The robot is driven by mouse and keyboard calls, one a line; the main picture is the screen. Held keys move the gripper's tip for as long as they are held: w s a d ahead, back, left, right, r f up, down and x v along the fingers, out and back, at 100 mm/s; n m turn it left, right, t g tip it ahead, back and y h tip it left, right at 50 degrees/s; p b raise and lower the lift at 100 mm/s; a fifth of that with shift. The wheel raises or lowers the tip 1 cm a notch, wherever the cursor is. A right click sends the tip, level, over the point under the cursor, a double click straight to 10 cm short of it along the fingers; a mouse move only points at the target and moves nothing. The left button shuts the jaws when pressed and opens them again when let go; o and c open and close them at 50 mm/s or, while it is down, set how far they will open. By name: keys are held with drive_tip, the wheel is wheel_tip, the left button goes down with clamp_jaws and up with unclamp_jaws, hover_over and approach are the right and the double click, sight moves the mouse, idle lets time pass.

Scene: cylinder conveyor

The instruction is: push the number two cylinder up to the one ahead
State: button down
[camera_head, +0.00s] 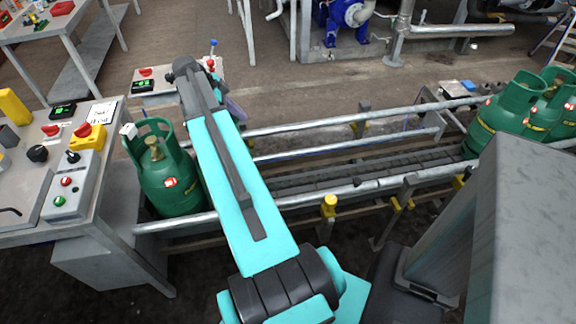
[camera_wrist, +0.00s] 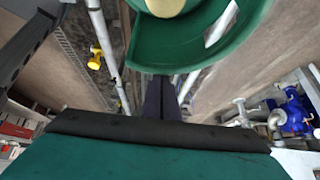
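A green gas cylinder (camera_head: 170,185) with a brass valve and an open collar stands upright at the left end of the conveyor (camera_head: 340,190). More green cylinders (camera_head: 502,118) stand close together at the right end, with a long empty stretch between. I cannot read a number on any of them. My gripper (camera_head: 236,108) is mostly hidden behind my arm, just right of the left cylinder. In the wrist view my dark fingers (camera_wrist: 161,98) are together and empty. A green collar (camera_wrist: 200,50) lies just beyond their tips; I cannot tell whether they touch.
Metal guard rails (camera_head: 300,125) run along both sides of the conveyor. A grey control table (camera_head: 105,135) with buttons and a yellow switch box stands at the left, close to the left cylinder. A blue pump (camera_head: 345,15) stands behind on the floor.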

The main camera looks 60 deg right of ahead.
drive_tip(key=w+a+r+t+y+p, duration=0.1)
drive_tip(key=w+a+r+p, duration=0.1)
drive_tip(key=w+a+r, duration=0.1)
drive_tip(key=shift+w+a+y+p, duration=0.3)
drive_tip(key=shift+w+a, duration=0.15)
drive_tip(key=shift+s, duration=0.1)
idle(0.6)
